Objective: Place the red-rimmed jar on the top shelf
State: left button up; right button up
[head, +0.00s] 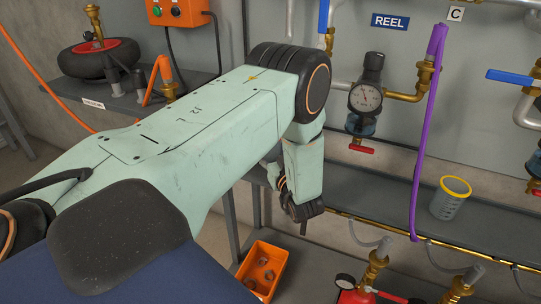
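A clear grey jar with a yellow rim (450,200) stands upright on the dark shelf (352,190) at the right. I see no red-rimmed jar. My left arm crosses the view from the left, and my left gripper (303,213) points down near the left end of that shelf, well left of the jar. Its dark fingers are partly hidden by the wrist, so its opening does not show. My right gripper is not in view.
A purple hose (424,140) hangs just left of the jar. A pressure gauge (365,97) and brass fittings are on the back panel. An orange bin (247,288) stands below. A higher grey shelf (130,105) at the left holds a wheel (98,59).

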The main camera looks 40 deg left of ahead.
pick_arm(q)
jog(key=shift+d+f, duration=0.15)
jog(key=shift+f, duration=0.25)
jog(key=shift+d+r, duration=0.1)
jog(key=shift+r, duration=0.05)
jog(key=o, duration=0.8)
jog(key=shift+f, duration=0.2)
jog(key=o, duration=0.5)
jog(key=shift+c, duration=0.2)
jog(key=shift+r, duration=0.1)
